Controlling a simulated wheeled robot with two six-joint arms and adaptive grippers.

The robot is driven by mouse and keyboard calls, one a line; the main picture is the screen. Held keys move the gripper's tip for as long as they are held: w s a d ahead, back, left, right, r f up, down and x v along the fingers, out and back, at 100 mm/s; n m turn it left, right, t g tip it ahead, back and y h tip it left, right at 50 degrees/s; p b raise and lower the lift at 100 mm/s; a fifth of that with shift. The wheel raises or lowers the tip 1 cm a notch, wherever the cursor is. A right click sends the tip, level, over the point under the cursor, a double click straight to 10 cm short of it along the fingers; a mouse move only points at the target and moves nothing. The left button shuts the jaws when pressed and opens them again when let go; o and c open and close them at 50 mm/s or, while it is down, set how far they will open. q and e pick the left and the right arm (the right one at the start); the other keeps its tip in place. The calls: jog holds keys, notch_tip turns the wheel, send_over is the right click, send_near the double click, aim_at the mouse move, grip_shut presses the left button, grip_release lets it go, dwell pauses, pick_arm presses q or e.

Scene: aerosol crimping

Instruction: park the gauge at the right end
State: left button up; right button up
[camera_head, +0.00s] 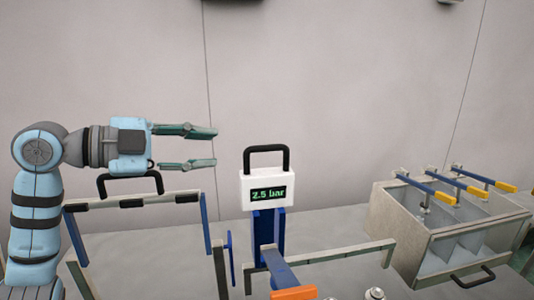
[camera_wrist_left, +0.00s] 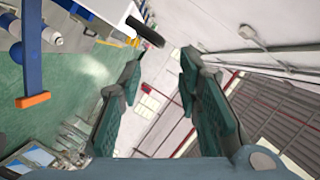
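The gauge (camera_head: 267,187) is a white box with a black loop handle on top and a green "2.5 bar" readout. It sits upright at a blue post (camera_head: 267,228) in the middle of the head view. In the left wrist view the gauge (camera_wrist_left: 92,14) shows at the upper left, tilted, with its black handle (camera_wrist_left: 145,32) toward the fingers. My left gripper (camera_head: 214,148) is open and empty. It points right, to the left of the gauge and a little higher, apart from it. My right gripper is in neither view.
A grey rail (camera_head: 350,253) runs right of the post. An orange-tipped blue lever (camera_head: 280,270) juts forward below the gauge. A clear-walled grey bin (camera_head: 400,240) with several blue, orange-ended bars stands right. A grey frame (camera_head: 175,200) with a black handle (camera_head: 130,183) stands under my left arm.

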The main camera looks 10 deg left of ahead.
aim_at(256, 149)
pick_arm(q)
jog(key=p+x, duration=0.2)
jog(key=x, duration=1.1)
jog(key=shift+d+r, duration=0.1)
jog(key=shift+d, duration=0.05)
grip_shut()
